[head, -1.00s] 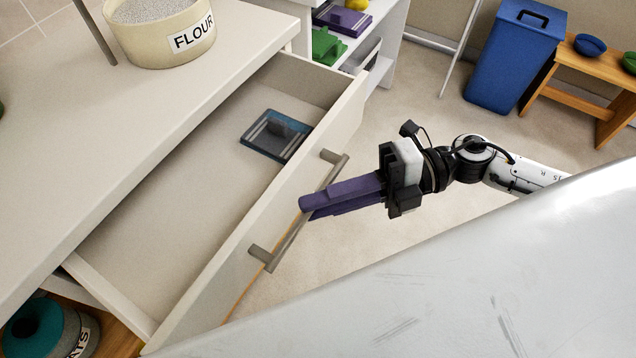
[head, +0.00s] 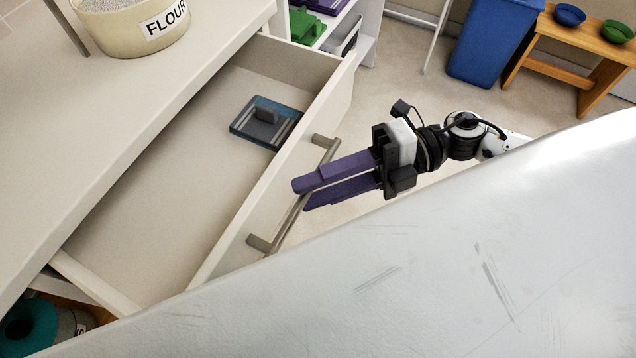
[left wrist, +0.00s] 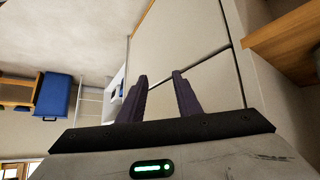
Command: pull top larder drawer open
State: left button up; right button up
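The top larder drawer (head: 150,215) stands far open under the pale worktop, with a grey bar handle (head: 265,245) on its front. My right gripper (head: 302,197) is at the handle in the head view. Its purple fingers are parted with a gap between them, and their tips overlap the bar. I cannot tell if they touch it. My left gripper (left wrist: 158,85) shows only in the left wrist view, with its two purple fingers apart and nothing seen held.
A blue-grey flat item (head: 266,122) lies in the drawer. A flour tub (head: 130,30) stands on the worktop (head: 100,110). White shelves (head: 370,30), a blue bin (head: 490,40) and a wooden bench (head: 560,52) stand behind.

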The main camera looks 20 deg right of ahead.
jog(key=s+d+r, duration=0.1)
jog(key=d, duration=0.9)
jog(key=shift+r, duration=0.2)
